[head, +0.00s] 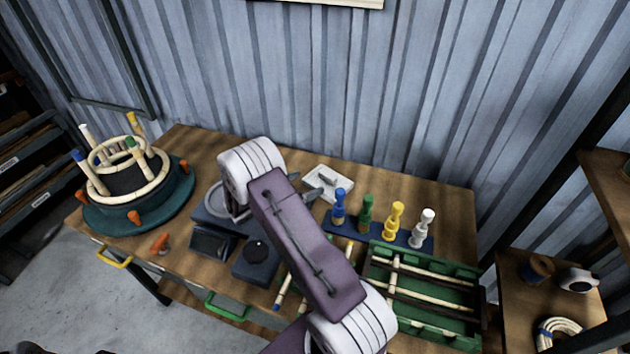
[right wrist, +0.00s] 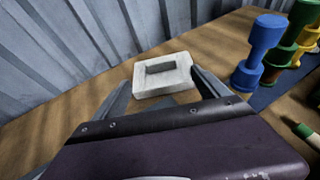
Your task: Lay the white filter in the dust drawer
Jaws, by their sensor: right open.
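The white filter (head: 338,179) is a flat white square block with a grey raised bar on top. It lies on the table near the back wall. In the right wrist view the filter (right wrist: 145,86) shows just beyond and between the fingertips. My right gripper (head: 312,187) is open and empty, its fingers close to the filter's near side; it also shows in the right wrist view (right wrist: 161,88). A dark box with an open-looking front (head: 212,241), perhaps the dust drawer, sits at the front of a grey machine (head: 212,208), partly hidden by my right arm. My left gripper is not in view.
A blue rack with blue, green, yellow and white pegs (head: 378,232) stands right of the filter. A green tray of rattan sticks (head: 425,288) is at the front right. A round green bending jig (head: 137,207) stands at the left. A dark block with a knob (head: 257,262) sits near the front edge.

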